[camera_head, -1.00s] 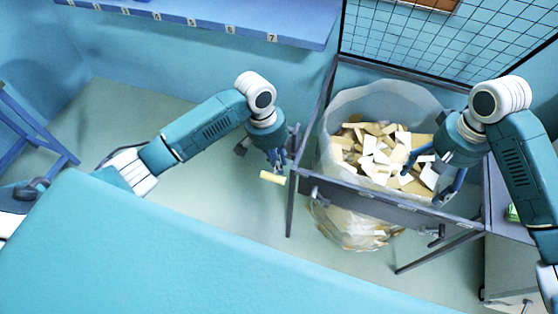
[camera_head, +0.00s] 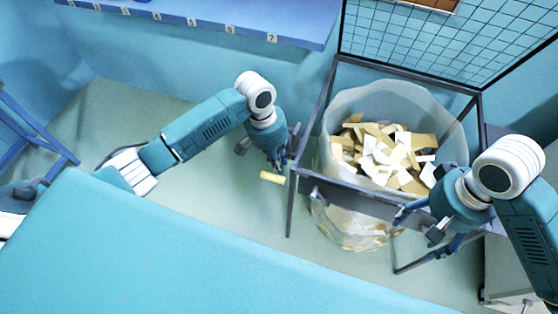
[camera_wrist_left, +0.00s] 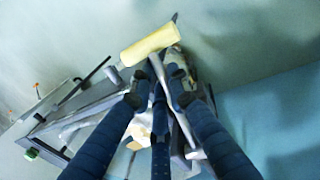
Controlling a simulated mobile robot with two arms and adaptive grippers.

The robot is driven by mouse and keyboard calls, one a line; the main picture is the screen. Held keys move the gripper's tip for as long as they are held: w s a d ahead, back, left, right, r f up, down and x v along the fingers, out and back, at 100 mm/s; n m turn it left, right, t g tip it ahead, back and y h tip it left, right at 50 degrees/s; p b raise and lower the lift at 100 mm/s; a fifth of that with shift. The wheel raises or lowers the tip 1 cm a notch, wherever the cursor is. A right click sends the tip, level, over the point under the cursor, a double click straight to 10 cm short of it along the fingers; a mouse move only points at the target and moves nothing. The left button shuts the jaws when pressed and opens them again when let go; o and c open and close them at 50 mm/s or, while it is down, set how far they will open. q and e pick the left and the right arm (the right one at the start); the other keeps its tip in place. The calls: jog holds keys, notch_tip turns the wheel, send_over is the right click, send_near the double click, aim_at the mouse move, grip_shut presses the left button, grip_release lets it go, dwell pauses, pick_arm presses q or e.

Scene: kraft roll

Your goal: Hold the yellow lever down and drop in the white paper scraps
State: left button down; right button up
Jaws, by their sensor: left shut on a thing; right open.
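The yellow lever (camera_head: 272,177) sticks out at the left front of the dark frame. My left gripper (camera_head: 280,155) is shut on it; in the left wrist view the yellow grip (camera_wrist_left: 150,45) shows just beyond the fingers, with its thin metal arm running between them. White paper scraps (camera_head: 382,155) lie among tan pieces in the clear bag (camera_head: 345,110) hanging inside the frame (camera_head: 345,190). My right gripper (camera_head: 424,228) is open near the frame's front right rail, with no scrap seen in it.
A dark wire grid (camera_head: 420,45) stands behind the bag. A numbered blue shelf (camera_head: 200,20) runs along the back wall. A wide teal surface (camera_head: 180,250) fills the front left. A grey cabinet (camera_head: 505,265) stands at the right, partly behind my right arm.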

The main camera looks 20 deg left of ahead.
pick_arm(q)
jog(key=shift+s+a+f, duration=0.25)
jog(key=shift+s+a, duration=0.1)
jog(key=shift+w+r, duration=0.15)
jog(key=shift+r, duration=0.35)
jog(key=shift+w+r, duration=0.1)
jog(key=shift+r, duration=1)
jog(key=shift+w+r, duration=0.15)
jog(key=shift+r, duration=0.35)
jog(key=shift+w+r, duration=0.15)
jog(key=shift+r, duration=0.35)
jog(key=c, duration=1.7)
grip_release()
jog(key=shift+s+r, duration=0.1)
jog(key=shift+o, duration=0.7)
jog(key=shift+s+f, duration=0.1)
jog(key=shift+f, duration=0.1)
